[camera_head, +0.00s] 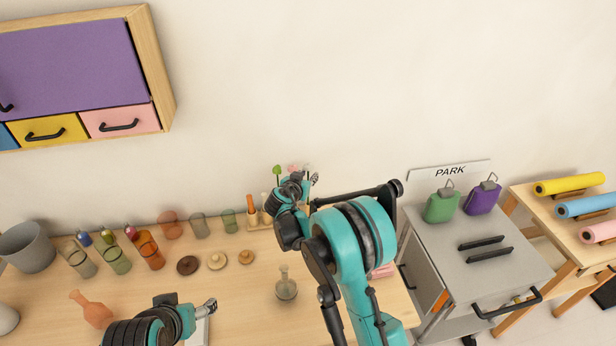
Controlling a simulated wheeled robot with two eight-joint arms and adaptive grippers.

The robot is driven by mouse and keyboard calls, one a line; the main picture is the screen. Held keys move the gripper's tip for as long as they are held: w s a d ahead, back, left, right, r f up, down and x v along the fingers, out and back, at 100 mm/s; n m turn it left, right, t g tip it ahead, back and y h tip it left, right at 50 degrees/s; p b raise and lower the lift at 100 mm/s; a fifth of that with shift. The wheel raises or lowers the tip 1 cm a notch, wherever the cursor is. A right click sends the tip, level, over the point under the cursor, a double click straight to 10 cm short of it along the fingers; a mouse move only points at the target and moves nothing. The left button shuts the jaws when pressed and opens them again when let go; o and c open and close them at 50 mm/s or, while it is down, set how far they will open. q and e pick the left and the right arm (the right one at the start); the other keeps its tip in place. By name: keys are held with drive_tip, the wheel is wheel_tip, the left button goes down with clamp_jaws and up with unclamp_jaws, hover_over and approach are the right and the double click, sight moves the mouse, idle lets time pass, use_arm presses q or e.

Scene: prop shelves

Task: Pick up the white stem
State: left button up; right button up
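My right gripper (303,182) is at the back of the table, near the wall, and its own arm hides much of what is around it. Several thin stems with a green top (277,170) and pink tops (292,168) show right behind it. I cannot make out a white stem for sure; it may be hidden by the gripper. Whether the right gripper is open, or touches a stem, is too small to tell. My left gripper (206,308) is low over the front of the table, apart from the stems; its fingers are too small to judge.
A wooden holder (257,224) with small upright things stands left of my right gripper. Coloured glasses (151,250), round lids (217,261), a clear flask (286,288), an orange vase (92,310) and a grey pot (27,247) occupy the table. A grey cabinet (480,265) stands at right.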

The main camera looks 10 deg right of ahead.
drive_tip(key=shift+w+d+f, duration=0.15)
drive_tip(key=shift+w+f, duration=0.05)
drive_tip(key=shift+w, duration=0.05)
drive_tip(key=shift+r, duration=0.1)
drive_tip(key=shift+c, duration=0.3)
drive_tip(key=shift+s, duration=0.1)
clamp_jaws()
